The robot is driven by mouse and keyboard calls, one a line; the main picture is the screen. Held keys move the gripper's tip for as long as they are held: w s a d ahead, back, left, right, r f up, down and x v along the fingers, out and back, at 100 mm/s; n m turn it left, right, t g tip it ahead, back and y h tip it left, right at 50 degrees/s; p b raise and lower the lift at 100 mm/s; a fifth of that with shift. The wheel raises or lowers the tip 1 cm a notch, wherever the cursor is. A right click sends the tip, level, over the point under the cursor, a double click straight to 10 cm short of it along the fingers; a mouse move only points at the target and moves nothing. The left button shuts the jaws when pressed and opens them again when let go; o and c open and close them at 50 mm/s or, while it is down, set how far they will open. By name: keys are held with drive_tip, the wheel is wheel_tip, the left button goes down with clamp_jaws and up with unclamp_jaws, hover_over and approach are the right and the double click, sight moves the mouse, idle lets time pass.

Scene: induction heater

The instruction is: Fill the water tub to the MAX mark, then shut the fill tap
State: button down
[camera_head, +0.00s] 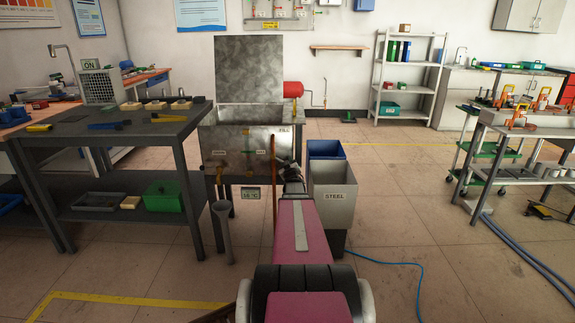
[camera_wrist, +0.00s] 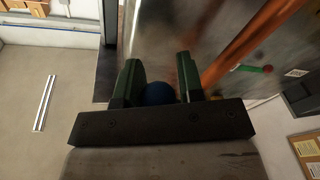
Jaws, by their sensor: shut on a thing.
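The water tub is a grey metal tank (camera_head: 232,142) at the centre of the head view, with its lid (camera_head: 248,70) standing upright. A FILL label (camera_head: 284,131) is on its front at the upper right. My gripper (camera_head: 287,163) is at the tub's right front, below that label. In the wrist view my gripper (camera_wrist: 158,82) is shut on a round blue knob (camera_wrist: 158,94), which sits between the green fingers. The tub's metal wall (camera_wrist: 195,30) is beside it. I cannot make out the water level or the MAX mark.
A copper pipe (camera_head: 274,180) runs down the tub's front; it also shows in the wrist view (camera_wrist: 250,45). A STEEL bin (camera_head: 333,195) and blue bin (camera_head: 325,149) stand right. A workbench (camera_head: 75,140) stands left.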

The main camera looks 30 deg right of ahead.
drive_tip(key=c, duration=0.8)
unclamp_jaws()
drive_tip(key=shift+r, duration=0.15)
drive_tip(key=v, duration=1.1)
drive_tip(key=shift+d, duration=0.1)
